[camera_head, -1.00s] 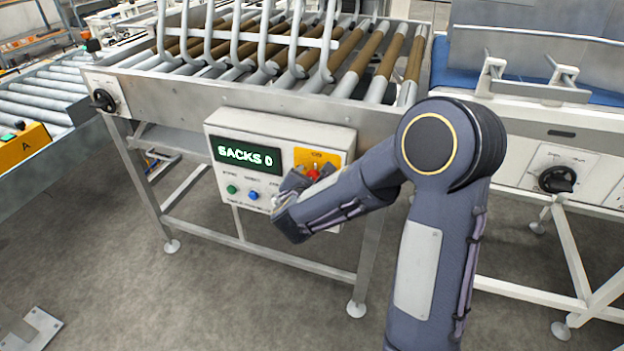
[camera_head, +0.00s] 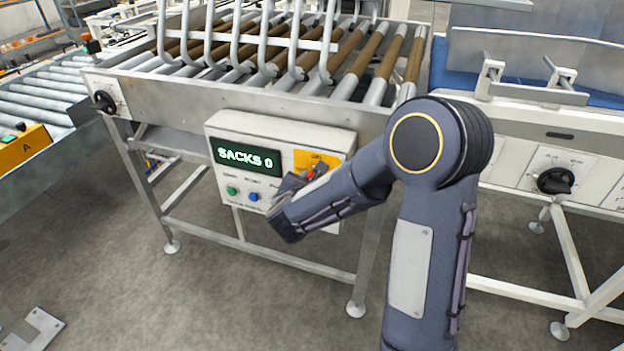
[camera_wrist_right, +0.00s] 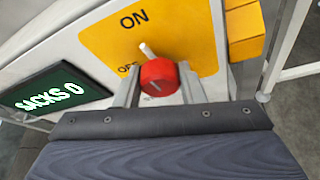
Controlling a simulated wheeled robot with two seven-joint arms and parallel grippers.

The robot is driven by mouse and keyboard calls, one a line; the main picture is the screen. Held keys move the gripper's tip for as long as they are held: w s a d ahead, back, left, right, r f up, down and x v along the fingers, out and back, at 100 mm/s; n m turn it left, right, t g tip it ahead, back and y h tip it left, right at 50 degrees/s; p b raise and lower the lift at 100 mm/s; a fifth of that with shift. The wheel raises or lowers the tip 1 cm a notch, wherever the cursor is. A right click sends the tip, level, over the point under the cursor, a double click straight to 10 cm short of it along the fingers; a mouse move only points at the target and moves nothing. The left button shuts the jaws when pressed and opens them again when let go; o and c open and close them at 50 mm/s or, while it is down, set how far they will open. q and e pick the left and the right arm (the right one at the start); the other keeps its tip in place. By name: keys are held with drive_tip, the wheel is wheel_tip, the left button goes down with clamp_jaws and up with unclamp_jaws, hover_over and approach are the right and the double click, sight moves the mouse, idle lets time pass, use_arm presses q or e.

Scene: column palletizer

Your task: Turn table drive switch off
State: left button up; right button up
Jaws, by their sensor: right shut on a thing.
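A red rotary switch (camera_wrist_right: 160,78) sits on a yellow plate (camera_wrist_right: 190,28) marked ON above and OFF at its left, partly hidden. In the head view the yellow plate (camera_head: 301,157) is at the right of a white control box, and my gripper partly covers the switch. A pale pointer sticks out at the knob's upper left; I cannot tell exactly which mark it meets. My right gripper (camera_wrist_right: 160,90) is shut on the red knob, one finger on each side; it also shows in the head view (camera_head: 304,180). My left gripper is not in view.
The control box has a display (camera_head: 246,157) reading SACKS 0, a green button (camera_head: 231,190) and a blue button (camera_head: 253,196). Black rotary switches sit on the frames at left (camera_head: 104,101) and right (camera_head: 556,181). A roller table (camera_head: 350,70) stands above the box.

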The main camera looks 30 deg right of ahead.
drive_tip(key=n+g+p, duration=0.1)
drive_tip(key=n+h+p, duration=0.1)
drive_tip(key=n+p, duration=0.1)
drive_tip(key=shift+a+r+g, duration=0.1)
drive_tip(key=shift+r+g, duration=0.1)
drive_tip(key=shift+g, duration=0.2)
drive_tip(key=n+g+h+p, duration=0.1)
drive_tip(key=n+h+p, duration=0.1)
drive_tip(key=n+p, duration=0.1)
drive_tip(key=shift+w+p, duration=0.1)
drive_tip(key=shift+p, duration=0.6)
drive_tip(key=n+g+h+p, duration=0.1)
drive_tip(key=n+p, duration=0.1)
drive_tip(key=p, duration=0.1)
drive_tip(key=shift+n, duration=0.3)
drive_tip(key=shift+f+n+g+h+p, duration=0.25)
drive_tip(key=shift+n+g+h+p, duration=0.25)
drive_tip(key=shift+n+h+p, duration=0.7)
drive_tip(key=shift+n, duration=0.4)
drive_tip(key=o, duration=1)
drive_tip(key=shift+a, duration=0.15)
